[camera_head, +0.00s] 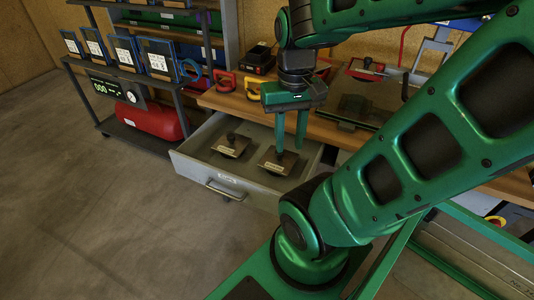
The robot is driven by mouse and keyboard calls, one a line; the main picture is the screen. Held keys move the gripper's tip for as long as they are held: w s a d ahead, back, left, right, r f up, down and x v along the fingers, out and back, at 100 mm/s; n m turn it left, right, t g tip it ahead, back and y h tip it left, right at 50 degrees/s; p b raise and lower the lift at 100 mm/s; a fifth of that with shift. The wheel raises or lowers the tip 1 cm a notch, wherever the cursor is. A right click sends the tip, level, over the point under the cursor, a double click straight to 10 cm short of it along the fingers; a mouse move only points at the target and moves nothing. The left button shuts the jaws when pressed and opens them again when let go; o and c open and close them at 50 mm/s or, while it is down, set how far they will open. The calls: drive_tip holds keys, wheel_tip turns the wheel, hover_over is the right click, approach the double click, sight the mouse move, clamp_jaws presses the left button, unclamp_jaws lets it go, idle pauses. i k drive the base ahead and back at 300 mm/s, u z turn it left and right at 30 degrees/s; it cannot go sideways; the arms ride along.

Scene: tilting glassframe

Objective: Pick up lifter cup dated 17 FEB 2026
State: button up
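Two dark lifter cups with upright knobs and pale labels sit in an open grey drawer (196,163). The left cup (232,148) stands clear of my gripper. The right cup (278,164) is below my gripper, with the left finger overlapping its knob in this view. The label dates are too small to read. My green gripper (290,150) points down over the drawer, its two fingers apart with a gap between them. I cannot tell whether a finger touches the right cup.
A wooden workbench (257,111) runs above the drawer and bears red and yellow handled tools and a glass panel (355,107). A shelf rack at left holds several framed cards and a red tank (150,118). The floor at left is clear.

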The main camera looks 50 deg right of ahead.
sight(276, 165)
drive_tip(key=z, duration=2.85)
drive_tip(key=k, duration=1.2)
drive_tip(key=u, duration=1.5)
drive_tip(key=i, duration=1)
